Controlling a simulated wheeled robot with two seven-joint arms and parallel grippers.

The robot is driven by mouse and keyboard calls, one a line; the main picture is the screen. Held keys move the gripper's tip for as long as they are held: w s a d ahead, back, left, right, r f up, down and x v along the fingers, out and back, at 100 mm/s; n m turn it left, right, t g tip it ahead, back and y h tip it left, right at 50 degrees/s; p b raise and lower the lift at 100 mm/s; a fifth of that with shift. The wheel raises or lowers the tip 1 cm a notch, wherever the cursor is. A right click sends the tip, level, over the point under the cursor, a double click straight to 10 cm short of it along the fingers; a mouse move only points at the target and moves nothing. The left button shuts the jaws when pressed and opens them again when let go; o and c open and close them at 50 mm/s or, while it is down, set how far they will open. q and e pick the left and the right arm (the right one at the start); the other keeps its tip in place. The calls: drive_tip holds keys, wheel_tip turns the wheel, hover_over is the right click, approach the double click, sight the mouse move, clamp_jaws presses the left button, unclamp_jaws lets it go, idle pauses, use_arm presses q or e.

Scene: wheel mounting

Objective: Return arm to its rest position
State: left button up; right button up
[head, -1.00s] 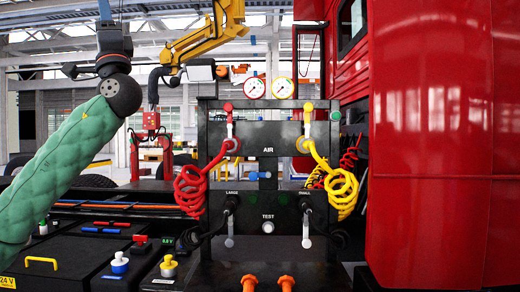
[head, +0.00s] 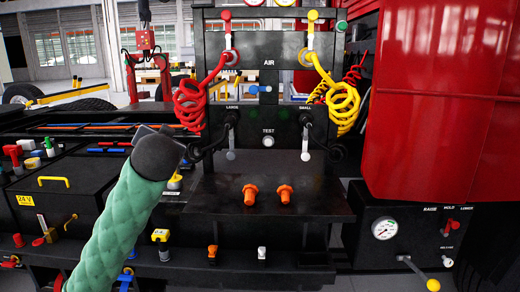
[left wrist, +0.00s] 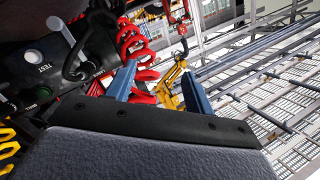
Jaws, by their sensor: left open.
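My left arm (head: 118,225) in its green quilted sleeve rises from the lower left of the head view and ends at a dark round joint (head: 158,152) in front of the black panel base. The gripper itself does not show in the head view. In the left wrist view my left gripper (left wrist: 159,70) has its two blue-grey fingers spread apart with nothing between them. Beyond the fingers are a coiled red hose (left wrist: 138,50) and a yellow crane arm (left wrist: 172,82); I cannot tell the distance. My right gripper is not in view.
The black AIR panel (head: 268,90) stands ahead, with red (head: 190,105) and yellow (head: 342,105) coiled hoses. Two orange knobs (head: 268,193) sit on its ledge. A red truck cab (head: 440,110) is at the right. Black boxes (head: 60,185) with levers are at the left.

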use_arm(q)
drive_tip(key=s+d+f+g+h, duration=0.2)
drive_tip(key=s+f, duration=0.3)
drive_tip(key=f, duration=0.7)
drive_tip(key=s+d+f+g+h, duration=0.25)
drive_tip(key=s+f, duration=0.25)
drive_tip(key=f, duration=0.6)
drive_tip(key=s+d+f+g+h, duration=0.1)
drive_tip(key=s+d+f+g, duration=0.15)
drive_tip(key=s+f, duration=0.65)
drive_tip(key=s+d+f+n+g, duration=0.1)
drive_tip(key=s+f+g, duration=0.6)
drive_tip(key=s+f, duration=1.9)
wheel_tip(320, 180, down, 2)
drive_tip(key=shift+s+d+f+h, duration=0.15)
drive_tip(key=shift+d+f+h, duration=0.1)
drive_tip(key=shift+d+h, duration=0.2)
drive_tip(key=shift+a, duration=0.1)
